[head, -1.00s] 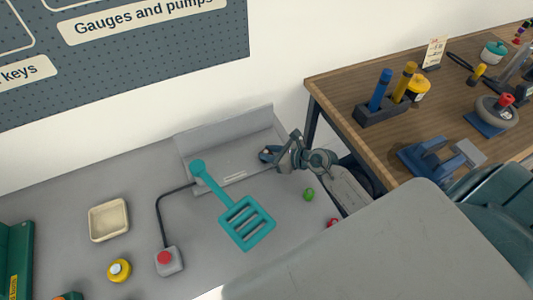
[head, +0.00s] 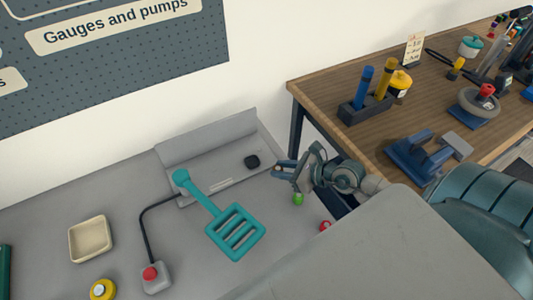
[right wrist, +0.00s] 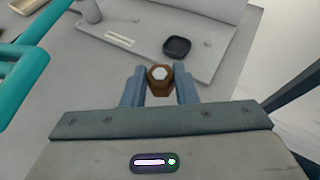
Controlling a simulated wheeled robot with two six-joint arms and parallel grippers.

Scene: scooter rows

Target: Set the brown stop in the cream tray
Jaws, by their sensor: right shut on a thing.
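The brown stop (right wrist: 159,85) has a pale hexagonal face and sits between the two blue-grey fingers of my right gripper (right wrist: 160,88) in the right wrist view. My right gripper (head: 284,170) is shut on it, beside the right end of the grey fixture in the head view. The stop is too small to make out clearly in the head view. The cream tray (head: 90,257) is a shallow square dish at the left of the grey bench and looks empty. My left gripper is out of view.
A dark square pad (head: 252,162) lies on the grey fixture (head: 205,140). A teal slotted paddle (head: 209,202) and a cabled red-button box (head: 154,278) lie between my right gripper and the tray.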

